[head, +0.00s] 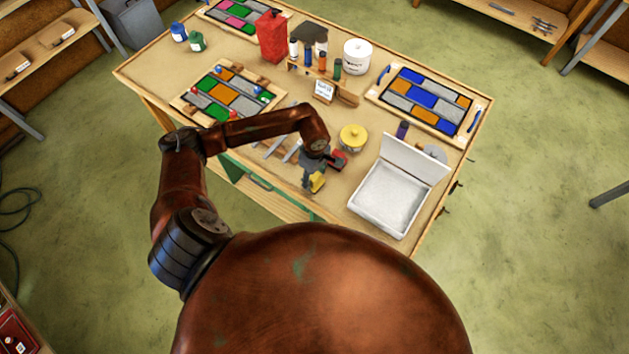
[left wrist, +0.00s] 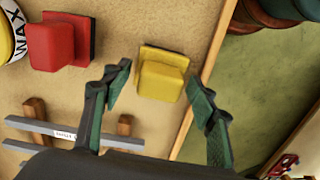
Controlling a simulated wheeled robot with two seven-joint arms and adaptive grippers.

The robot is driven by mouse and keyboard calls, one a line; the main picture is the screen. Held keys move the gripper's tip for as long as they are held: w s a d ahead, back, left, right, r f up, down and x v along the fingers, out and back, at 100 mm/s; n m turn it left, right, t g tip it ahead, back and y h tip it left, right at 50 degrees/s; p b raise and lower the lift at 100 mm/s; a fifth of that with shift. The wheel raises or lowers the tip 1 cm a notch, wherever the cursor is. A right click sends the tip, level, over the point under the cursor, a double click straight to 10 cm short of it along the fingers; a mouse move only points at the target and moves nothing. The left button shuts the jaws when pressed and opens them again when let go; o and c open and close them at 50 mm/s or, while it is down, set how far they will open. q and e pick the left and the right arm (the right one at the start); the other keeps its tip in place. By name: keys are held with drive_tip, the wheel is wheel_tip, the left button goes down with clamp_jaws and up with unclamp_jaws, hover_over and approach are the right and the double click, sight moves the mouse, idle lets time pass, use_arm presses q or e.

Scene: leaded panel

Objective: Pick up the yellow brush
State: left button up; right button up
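The yellow brush (head: 317,182) is at the table's near edge in the head view, partly hidden by my left gripper (head: 310,178). In the left wrist view the yellow brush (left wrist: 162,74) is a yellow block on a dark base, lying on the tabletop. My left gripper (left wrist: 160,82) is open there, with one dark green finger on each side of the brush's picture and nothing held. I cannot tell how high the fingers are above it. My right gripper is not in view.
A red brush (left wrist: 55,45) lies beside the yellow one, near a yellow wax tin (head: 353,137). Metal bars on a wooden rack (left wrist: 122,124) lie close to one finger. A white open box (head: 391,196) stands to the right. The table edge is close to the yellow brush.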

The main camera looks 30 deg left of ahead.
use_arm(q)
drive_tip(key=c, duration=1.2)
drive_tip(key=shift+r, duration=0.1)
drive_tip(key=shift+r, duration=0.45)
wheel_tip(320, 180, up, 2)
drive_tip(key=shift+d+r+b, duration=0.15)
drive_tip(key=shift+r+b, duration=0.05)
drive_tip(key=shift+b, duration=0.55)
drive_tip(key=s+d+r+b, duration=0.1)
drive_tip(key=s+d+r, duration=0.1)
drive_tip(key=d+r, duration=0.1)
drive_tip(key=s+d+r+b, duration=0.1)
drive_tip(key=s+d+r, duration=0.2)
drive_tip(key=d, duration=0.1)
drive_tip(key=s+d+r+b, duration=0.1)
drive_tip(key=s+d+r, duration=0.2)
drive_tip(key=d, duration=0.1)
drive_tip(key=shift+s+r, duration=0.25)
drive_tip(key=shift+r, duration=0.05)
